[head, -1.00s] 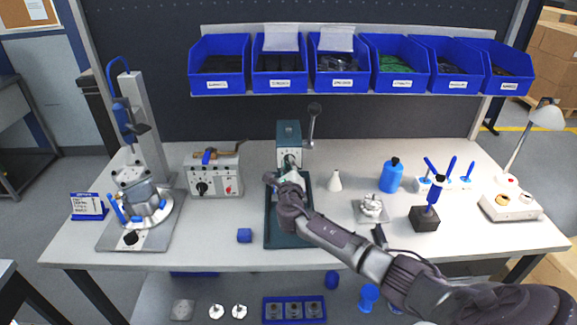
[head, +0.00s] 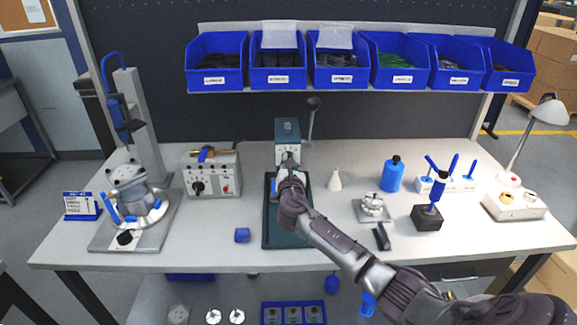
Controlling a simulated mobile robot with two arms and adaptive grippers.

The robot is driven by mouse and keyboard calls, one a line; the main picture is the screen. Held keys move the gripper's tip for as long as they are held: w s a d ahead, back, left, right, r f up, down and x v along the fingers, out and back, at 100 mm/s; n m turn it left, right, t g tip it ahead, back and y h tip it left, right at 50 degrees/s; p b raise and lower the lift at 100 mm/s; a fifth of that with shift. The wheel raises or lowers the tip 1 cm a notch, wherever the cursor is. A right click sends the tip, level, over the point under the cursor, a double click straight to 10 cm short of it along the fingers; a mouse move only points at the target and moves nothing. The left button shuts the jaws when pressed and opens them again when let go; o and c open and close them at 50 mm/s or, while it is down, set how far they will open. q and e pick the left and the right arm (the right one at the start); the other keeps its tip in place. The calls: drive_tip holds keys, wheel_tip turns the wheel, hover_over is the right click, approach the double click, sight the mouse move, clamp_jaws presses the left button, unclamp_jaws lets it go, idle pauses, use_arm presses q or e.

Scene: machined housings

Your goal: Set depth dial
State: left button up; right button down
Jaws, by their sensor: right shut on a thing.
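A dark green machine (head: 287,128) with a pale front panel (head: 281,157) and a side lever (head: 312,118) stands at the back middle of the bench. Its green base plate (head: 285,238) reaches toward the front edge. My right gripper (head: 290,164) is in front of the panel, with its fingers shut on a small part there, which I take to be the depth dial. The fingers and wrist hide most of that part, so its setting cannot be read. My left gripper is not in view.
A grey control box (head: 213,176) and a press stand (head: 140,190) are to the left. A white cone bottle (head: 334,180), a blue bottle (head: 391,175) and a metal fixture (head: 372,206) are to the right. A blue block (head: 242,235) lies left of the base plate.

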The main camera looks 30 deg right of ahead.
drive_tip(key=m+b, duration=0.2)
drive_tip(key=m, duration=0.3)
drive_tip(key=shift+d+f+m+b, duration=0.1)
drive_tip(key=shift+m+b, duration=0.2)
idle(0.4)
drive_tip(key=c, duration=1.2)
unclamp_jaws()
drive_tip(key=v, duration=1.2)
